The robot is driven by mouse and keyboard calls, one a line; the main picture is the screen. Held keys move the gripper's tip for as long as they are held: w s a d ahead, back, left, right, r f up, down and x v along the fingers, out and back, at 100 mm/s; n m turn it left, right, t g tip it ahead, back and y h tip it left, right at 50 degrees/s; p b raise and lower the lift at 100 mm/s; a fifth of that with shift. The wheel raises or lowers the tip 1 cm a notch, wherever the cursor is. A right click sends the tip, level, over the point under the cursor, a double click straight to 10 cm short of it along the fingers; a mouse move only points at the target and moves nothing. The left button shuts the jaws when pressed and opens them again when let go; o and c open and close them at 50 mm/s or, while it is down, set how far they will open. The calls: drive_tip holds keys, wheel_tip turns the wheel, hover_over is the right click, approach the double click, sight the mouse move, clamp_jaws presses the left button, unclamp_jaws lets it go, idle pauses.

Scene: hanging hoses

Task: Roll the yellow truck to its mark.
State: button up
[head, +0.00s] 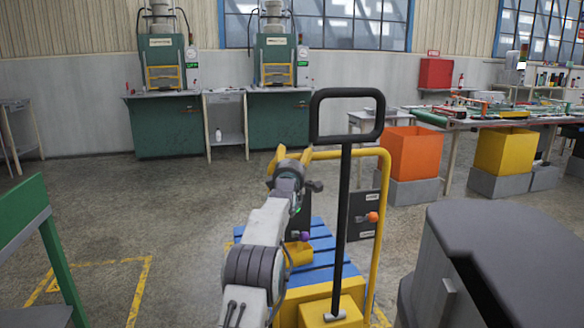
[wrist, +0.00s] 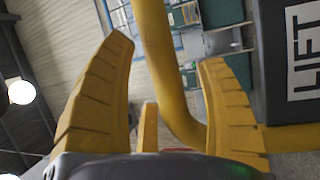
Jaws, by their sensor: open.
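The yellow truck (head: 379,215) stands in front of me, with a bent yellow tube frame, a tall black handle (head: 346,140) and a blue slatted deck (head: 318,250). My gripper (head: 291,158) is at the left end of the truck's top yellow bar. A yellow tape outline (head: 138,290) lies on the floor to the left. More tape shows beside the truck, mostly hidden.
A grey rounded block (head: 500,260) stands close on the right. A green-framed stand (head: 25,220) is at the left edge. Orange (head: 410,155) and yellow (head: 503,150) bins stand behind right. Green machine benches (head: 165,128) line the back wall. Floor at left-middle is clear.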

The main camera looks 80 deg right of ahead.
drive_tip(key=a+f, duration=0.2)
drive_tip(key=a, duration=0.9)
drive_tip(key=shift+a, duration=0.35)
drive_tip(key=shift+w, duration=0.1)
idle(0.9)
